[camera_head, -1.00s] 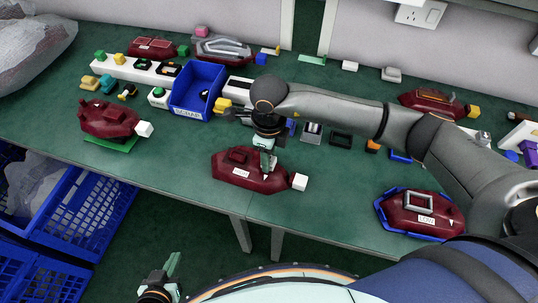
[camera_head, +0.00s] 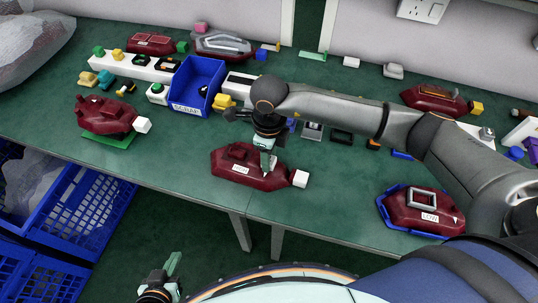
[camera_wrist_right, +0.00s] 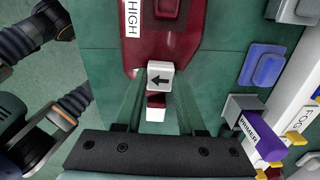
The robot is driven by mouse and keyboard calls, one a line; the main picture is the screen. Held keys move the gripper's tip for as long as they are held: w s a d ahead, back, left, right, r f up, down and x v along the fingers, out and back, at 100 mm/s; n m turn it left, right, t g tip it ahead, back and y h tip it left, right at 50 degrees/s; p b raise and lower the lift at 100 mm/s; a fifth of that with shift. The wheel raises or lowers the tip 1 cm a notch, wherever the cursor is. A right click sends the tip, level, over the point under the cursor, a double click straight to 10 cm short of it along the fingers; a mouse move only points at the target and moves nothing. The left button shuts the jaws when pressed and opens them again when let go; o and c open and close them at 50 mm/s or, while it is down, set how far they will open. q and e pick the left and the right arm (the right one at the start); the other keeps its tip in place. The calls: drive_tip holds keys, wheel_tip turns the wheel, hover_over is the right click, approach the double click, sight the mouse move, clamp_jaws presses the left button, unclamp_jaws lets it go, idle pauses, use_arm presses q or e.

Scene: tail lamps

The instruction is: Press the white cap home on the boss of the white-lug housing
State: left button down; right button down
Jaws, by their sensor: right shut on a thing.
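The white-lug housing (camera_head: 228,170) is dark red, with a label reading HIGH in the wrist view (camera_wrist_right: 182,40). It lies on the table near the front edge, its white lug (camera_head: 300,179) pointing right. The lug also shows in the wrist view (camera_wrist_right: 155,114). My right gripper (camera_head: 268,164) points down over the lug end of the housing. It is shut on the white cap (camera_wrist_right: 160,77), which bears a black arrow. The boss is hidden under the cap, and I cannot tell how far down the cap sits. My left gripper (camera_head: 172,270) is low, away from the table; its opening is unclear.
Another red housing with a white block (camera_head: 106,115) stands at left on a green mat. A housing in a blue tray (camera_head: 395,222) is at right. A blue bin (camera_head: 192,107) and small parts stand behind. The green table is clear around the central housing.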

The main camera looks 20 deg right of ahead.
drive_tip(key=shift+f, duration=0.1)
drive_tip(key=shift+c, duration=2.1)
unclamp_jaws()
wheel_tip(320, 180, up, 13)
drive_tip(key=shift+f, duration=0.2)
drive_tip(key=shift+s, duration=0.1)
